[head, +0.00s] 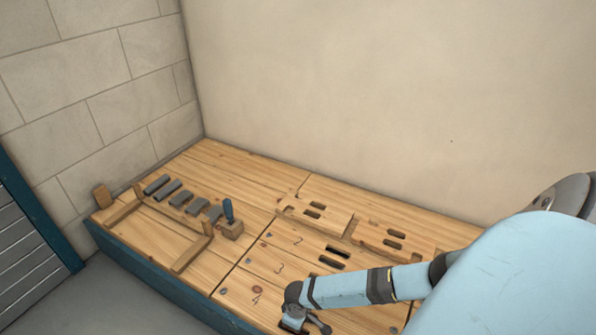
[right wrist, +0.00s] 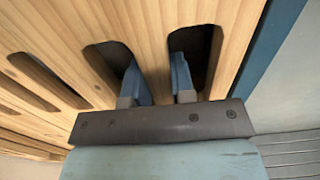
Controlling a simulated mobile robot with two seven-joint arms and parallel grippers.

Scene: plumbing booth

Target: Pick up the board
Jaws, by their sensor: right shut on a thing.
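The board (right wrist: 146,30) is light wood with dark, rounded slots, filling the upper part of the right wrist view. My right gripper (right wrist: 156,64) has its two blue fingers down in two neighbouring slots, one on each side of the strip between them. It is shut on that strip. In the head view my right gripper (head: 305,321) is low near the bench's front edge, beside the mark 4. The wood under it is mostly hidden by my arm there. I cannot tell whether the board is lifted. My left gripper is not in view.
Slotted wooden pieces (head: 340,222) lie towards the back of the wooden bench (head: 215,160). At left are several grey bars (head: 168,190), a wooden frame (head: 186,258) and a blue-handled tool (head: 228,211). Walls close the back and left; there is open space above the bench.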

